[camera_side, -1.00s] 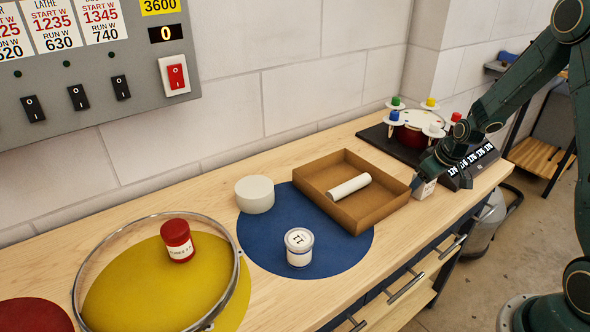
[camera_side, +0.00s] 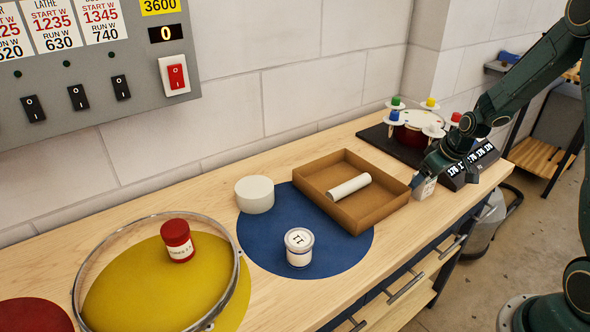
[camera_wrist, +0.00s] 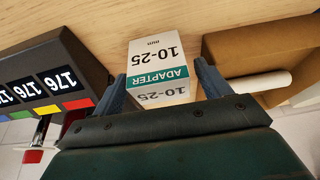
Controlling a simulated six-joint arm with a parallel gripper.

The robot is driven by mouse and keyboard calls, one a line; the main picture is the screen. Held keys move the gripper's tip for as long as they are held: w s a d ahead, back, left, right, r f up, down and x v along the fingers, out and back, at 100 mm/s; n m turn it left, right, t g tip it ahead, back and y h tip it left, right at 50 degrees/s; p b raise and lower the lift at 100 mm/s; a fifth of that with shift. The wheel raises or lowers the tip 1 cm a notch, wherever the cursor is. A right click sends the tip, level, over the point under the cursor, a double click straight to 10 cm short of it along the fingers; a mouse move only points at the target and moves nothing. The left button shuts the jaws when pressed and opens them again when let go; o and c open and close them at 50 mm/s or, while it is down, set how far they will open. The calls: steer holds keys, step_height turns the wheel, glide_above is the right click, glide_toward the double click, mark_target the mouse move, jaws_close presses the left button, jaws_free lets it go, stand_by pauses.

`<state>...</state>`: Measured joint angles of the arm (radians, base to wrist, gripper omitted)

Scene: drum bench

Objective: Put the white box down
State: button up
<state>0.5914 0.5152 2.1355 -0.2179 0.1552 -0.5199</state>
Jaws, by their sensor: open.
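The white box (camera_side: 424,186) stands on the wooden bench just right of the cardboard tray. In the wrist view the white box (camera_wrist: 158,72) shows a green band reading ADAPTER and the number 10-25. My gripper (camera_side: 418,180) is low over the bench at the box, and its arm hides part of the box's upper side. In the wrist view my gripper (camera_wrist: 160,88) is open, with one finger on each side of the box. I cannot tell whether either finger touches it.
The cardboard tray (camera_side: 314,188) with a white roll (camera_side: 349,187) is close on the left. A white jar (camera_side: 299,247) and a round white block (camera_side: 255,194) stand farther left on the blue disc (camera_side: 260,250).

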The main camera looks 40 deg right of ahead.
steer(key=v, duration=1)
stand_by(0.6)
steer(key=s+a+r, duration=0.6)
steer(key=a+r, duration=0.4)
steer(key=a, duration=0.3)
steer(key=s+a+r, duration=0.1)
steer(key=s+a, duration=0.2)
steer(key=s, duration=0.3)
steer(key=s+a+r+t, duration=0.1)
steer(key=s+a+r, duration=0.1)
steer(key=s+a, duration=0.2)
steer(key=shift+s, duration=1.1)
